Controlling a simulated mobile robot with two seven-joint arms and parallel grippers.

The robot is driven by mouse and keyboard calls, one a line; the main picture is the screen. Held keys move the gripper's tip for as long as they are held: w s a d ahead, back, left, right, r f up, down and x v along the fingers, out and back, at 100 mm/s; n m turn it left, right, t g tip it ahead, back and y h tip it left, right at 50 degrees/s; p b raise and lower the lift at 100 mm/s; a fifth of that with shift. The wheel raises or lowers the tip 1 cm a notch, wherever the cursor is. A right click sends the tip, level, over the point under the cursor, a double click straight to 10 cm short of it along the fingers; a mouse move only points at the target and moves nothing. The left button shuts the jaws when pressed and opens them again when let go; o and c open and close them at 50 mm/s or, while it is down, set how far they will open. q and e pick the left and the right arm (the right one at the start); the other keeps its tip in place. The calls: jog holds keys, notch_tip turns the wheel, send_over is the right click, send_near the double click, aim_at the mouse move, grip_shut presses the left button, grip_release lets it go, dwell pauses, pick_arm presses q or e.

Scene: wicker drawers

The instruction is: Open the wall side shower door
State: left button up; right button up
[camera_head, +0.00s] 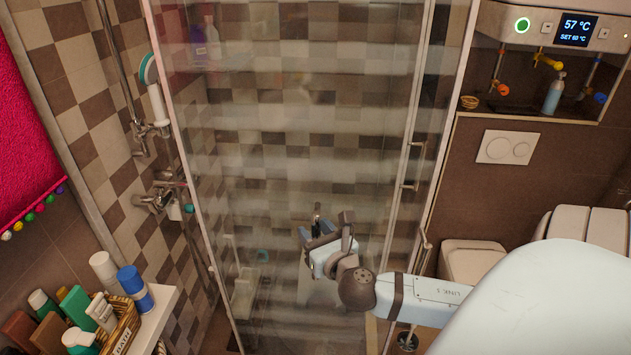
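The shower enclosure has a large clear glass panel (290,170) in a pale metal frame, with the checkered tiles showing through it. A narrower glass strip stands at its right, with a metal handle (412,166) on it. The glass looks closed, with no clear gap in view. My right arm reaches in from the lower right. My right gripper (316,232) is in front of the lower middle of the large panel, left of and below the handle. It is apart from the handle and nothing shows held in it. Its finger opening is too small to tell. My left gripper is out of view.
A shelf (158,318) with bottles and a wicker basket (122,330) stands at the lower left. A pink towel (25,130) hangs at the left. A toilet (470,262), flush plate (507,147) and water heater (560,27) are at the right.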

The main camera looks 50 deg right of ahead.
jog(key=b+v, duration=0.3)
jog(key=v, duration=1.1)
jog(key=shift+w, duration=0.1)
